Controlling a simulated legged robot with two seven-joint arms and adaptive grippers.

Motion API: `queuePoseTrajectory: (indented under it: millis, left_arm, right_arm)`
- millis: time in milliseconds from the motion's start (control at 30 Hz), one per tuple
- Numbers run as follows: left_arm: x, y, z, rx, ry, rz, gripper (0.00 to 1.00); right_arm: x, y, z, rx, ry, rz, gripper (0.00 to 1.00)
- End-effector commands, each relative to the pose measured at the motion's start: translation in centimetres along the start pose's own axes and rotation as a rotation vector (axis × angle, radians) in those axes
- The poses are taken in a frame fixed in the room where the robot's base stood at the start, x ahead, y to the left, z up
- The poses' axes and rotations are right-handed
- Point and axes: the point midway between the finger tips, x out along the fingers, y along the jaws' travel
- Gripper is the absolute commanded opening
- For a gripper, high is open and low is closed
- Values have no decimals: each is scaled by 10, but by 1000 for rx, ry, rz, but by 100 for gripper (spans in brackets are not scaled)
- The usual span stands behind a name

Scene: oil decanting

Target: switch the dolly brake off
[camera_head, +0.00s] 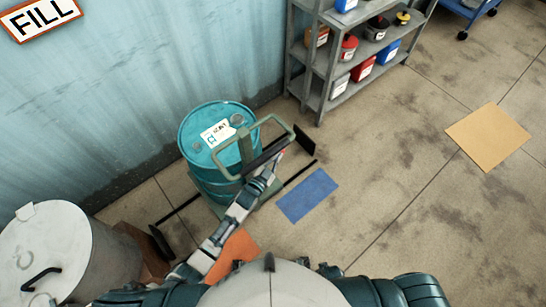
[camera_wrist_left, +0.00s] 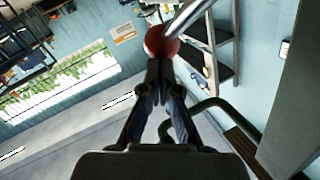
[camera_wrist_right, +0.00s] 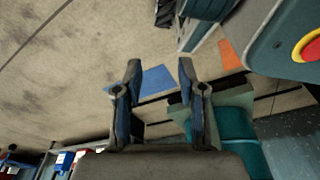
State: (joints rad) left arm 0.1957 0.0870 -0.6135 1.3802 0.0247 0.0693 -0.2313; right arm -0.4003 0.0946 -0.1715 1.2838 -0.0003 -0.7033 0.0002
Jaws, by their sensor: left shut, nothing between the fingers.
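The dolly (camera_head: 243,150) has a green tubular frame and holds a teal drum (camera_head: 198,160) with a white label on top. A brake lever with a red ball knob (camera_wrist_left: 160,42) on a bare metal rod shows in the left wrist view. My left gripper (camera_head: 275,162) is beside the dolly's handle; it also shows in the left wrist view (camera_wrist_left: 161,65). Its fingers are shut together and empty, with the tips right at the knob; whether they touch it I cannot tell. My right gripper (camera_wrist_right: 160,70) is open and empty, away from the lever, and out of the head view.
A blue floor mat (camera_head: 308,195) lies right of the dolly, an orange mat (camera_head: 234,253) in front. A large grey drum (camera_head: 60,250) stands at lower left. A grey shelf (camera_head: 325,70) with containers stands behind. The floor to the right is open around a tan mat (camera_head: 488,137).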

Motion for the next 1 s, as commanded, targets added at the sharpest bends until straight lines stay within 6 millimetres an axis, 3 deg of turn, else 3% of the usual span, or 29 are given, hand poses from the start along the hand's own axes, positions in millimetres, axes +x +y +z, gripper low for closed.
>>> queuePoseTrajectory:
  millis: [200,500,767,1000]
  left_arm:
    - [14,6,4,48,-126,47,0]
    - [24,16,19,100,-269,100,0]
    - [28,20,27,121,-326,122,0]
    - [28,22,30,124,-338,126,0]
  right_arm:
    - [17,-1,51,-8,-27,-1,40]
    - [24,-1,104,-15,-49,-2,40]
    - [24,0,124,-18,-57,-2,40]
    - [24,0,126,-18,-57,-2,40]
